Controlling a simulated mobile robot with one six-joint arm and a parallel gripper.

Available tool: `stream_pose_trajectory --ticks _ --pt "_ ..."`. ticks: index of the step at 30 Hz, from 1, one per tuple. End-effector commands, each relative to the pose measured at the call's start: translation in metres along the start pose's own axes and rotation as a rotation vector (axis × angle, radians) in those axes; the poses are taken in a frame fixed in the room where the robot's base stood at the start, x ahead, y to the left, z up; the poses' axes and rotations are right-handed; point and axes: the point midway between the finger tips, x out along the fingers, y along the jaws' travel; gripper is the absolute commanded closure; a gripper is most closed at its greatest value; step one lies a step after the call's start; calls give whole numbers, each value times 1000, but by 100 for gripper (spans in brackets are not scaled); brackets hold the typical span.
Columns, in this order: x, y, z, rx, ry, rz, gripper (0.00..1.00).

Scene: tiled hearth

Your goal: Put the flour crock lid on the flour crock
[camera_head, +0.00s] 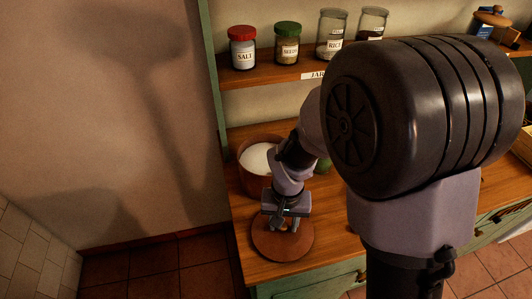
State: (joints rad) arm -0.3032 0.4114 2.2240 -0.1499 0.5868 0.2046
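The flour crock (250,178) is a brown round pot, open at the top, with white flour showing inside. It stands on the wooden counter near its left end, and my arm hides its right side. The flour crock lid (281,249) is a round brown disc near the counter's front edge, in front of the crock and apart from it. My gripper (285,229) points down over the middle of the lid, with its fingertips at the lid's centre. The fingers hide the lid's centre, so I cannot tell whether they are closed on a knob.
A shelf (270,74) above the counter holds a red-lidded salt jar (243,50), a green-lidded jar (287,47) and glass jars, including a rice jar (331,38). A small green thing (323,165) shows partly behind my arm. A green upright (212,62) borders the left side.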

Motion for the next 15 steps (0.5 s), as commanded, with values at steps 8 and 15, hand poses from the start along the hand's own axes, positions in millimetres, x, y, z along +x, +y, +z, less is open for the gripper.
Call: stream_pose_trajectory --ticks 8,15 --pt "0 0 0 0 0 0 84" --pt "0 0 0 0 1 0 100"
